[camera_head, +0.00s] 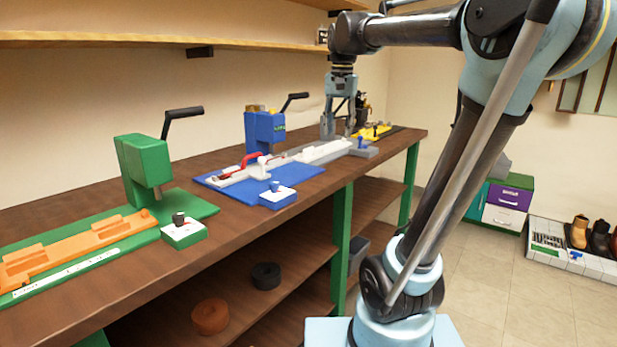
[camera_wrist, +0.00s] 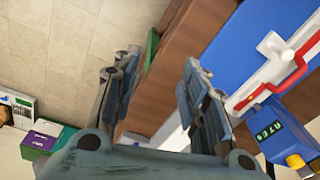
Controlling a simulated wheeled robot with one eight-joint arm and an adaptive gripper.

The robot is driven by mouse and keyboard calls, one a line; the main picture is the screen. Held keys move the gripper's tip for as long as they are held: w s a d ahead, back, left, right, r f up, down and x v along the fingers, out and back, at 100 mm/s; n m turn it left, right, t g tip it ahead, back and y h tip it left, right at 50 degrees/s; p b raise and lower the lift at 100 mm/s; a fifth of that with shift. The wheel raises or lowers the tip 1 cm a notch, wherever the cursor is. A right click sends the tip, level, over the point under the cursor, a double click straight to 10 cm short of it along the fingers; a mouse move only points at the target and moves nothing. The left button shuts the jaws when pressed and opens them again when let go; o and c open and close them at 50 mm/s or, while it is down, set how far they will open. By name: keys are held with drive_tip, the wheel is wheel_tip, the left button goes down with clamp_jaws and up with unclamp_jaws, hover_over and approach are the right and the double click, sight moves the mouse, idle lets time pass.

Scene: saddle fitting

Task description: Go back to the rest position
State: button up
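My gripper (camera_head: 338,130) hangs fingers-down over the far part of the workbench (camera_head: 300,222), beyond the blue station. In the wrist view its two fingers (camera_wrist: 158,78) stand wide apart with nothing held between them; the bench edge shows in the gap. The blue station has a blue base plate (camera_head: 228,190), a red-handled clamp (camera_head: 240,163) and a blue press (camera_head: 265,133). A long pale block (camera_head: 325,151) lies just under the fingers in the head view; I cannot tell the gap. The press's display (camera_wrist: 268,130) shows in the wrist view.
A green press (camera_head: 145,165) with an orange fixture (camera_head: 75,247) stands nearer on the bench, and a yellow station (camera_head: 375,131) farther along. A wall shelf (camera_head: 150,40) runs above. Open floor (camera_head: 520,285) lies right of my arm, before a drawer cabinet (camera_head: 505,205).

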drive_tip(key=s+d+f+n, duration=0.1)
drive_tip(key=s+d+f, duration=0.2)
drive_tip(key=s+f, duration=0.4)
drive_tip(key=s+d+f+n+t, duration=0.1)
drive_tip(key=s+d+f+n, duration=0.1)
drive_tip(key=s+f, duration=0.5)
drive_tip(key=s+d+f+n, duration=0.1)
drive_tip(key=s+d+f, duration=0.4)
drive_tip(key=f, duration=1.1)
drive_tip(key=shift+s+f+n, duration=0.3)
drive_tip(key=shift+s+f, duration=0.05)
drive_tip(key=shift+s, duration=0.65)
drive_tip(key=shift+w+f, duration=0.2)
drive_tip(key=shift+w, duration=0.25)
